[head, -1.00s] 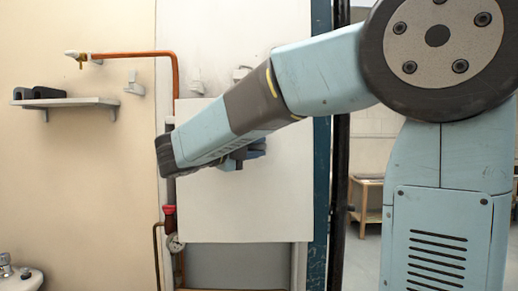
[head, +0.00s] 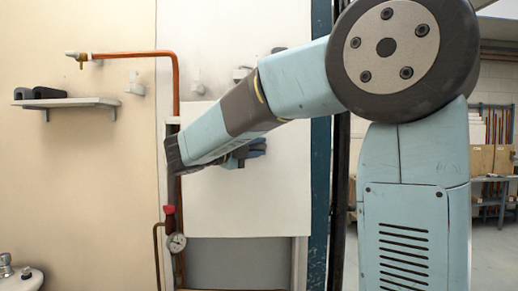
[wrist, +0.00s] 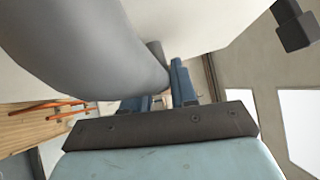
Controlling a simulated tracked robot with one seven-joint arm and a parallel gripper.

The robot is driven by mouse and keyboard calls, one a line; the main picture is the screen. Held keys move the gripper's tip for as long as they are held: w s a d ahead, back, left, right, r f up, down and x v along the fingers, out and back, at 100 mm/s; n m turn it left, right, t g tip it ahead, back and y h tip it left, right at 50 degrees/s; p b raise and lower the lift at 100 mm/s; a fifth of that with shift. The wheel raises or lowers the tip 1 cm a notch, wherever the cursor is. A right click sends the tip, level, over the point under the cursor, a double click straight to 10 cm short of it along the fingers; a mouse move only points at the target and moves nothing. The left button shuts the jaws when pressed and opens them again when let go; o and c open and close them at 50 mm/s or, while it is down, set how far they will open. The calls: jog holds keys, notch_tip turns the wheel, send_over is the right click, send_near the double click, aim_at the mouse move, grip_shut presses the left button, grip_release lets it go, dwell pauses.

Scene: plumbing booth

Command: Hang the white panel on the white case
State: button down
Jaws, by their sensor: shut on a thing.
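The white panel (head: 275,195) is upright in front of the white case (head: 300,262) in the head view and covers most of it. Below the panel, the case's grey interior and pale right side show. My gripper (head: 243,153) is shut on the panel, near the middle of its front as seen; my arm hides part of its left side. In the wrist view, the blue fingers (wrist: 165,95) are close to a pale surface that fills the top. The exact grip is hidden. I cannot tell whether the panel touches the case.
A copper pipe (head: 176,85) runs down left of the panel, with a red-topped valve (head: 169,210) and a round gauge (head: 176,242) close to its lower left edge. A shelf (head: 68,102) is at left. A dark blue post (head: 320,190) stands just right of the panel.

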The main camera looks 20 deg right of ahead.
jog(key=shift+w+d, duration=0.2)
jog(key=shift+w, duration=0.4)
jog(key=shift+w+d, duration=0.2)
jog(key=shift+w, duration=0.4)
jog(key=shift+w+f, duration=0.1)
jog(key=shift+f, duration=0.05)
jog(key=shift+f+m, duration=0.3)
jog(key=shift+f, duration=1.15)
jog(key=shift+w+d, duration=0.1)
jog(key=c, duration=0.8)
grip_release()
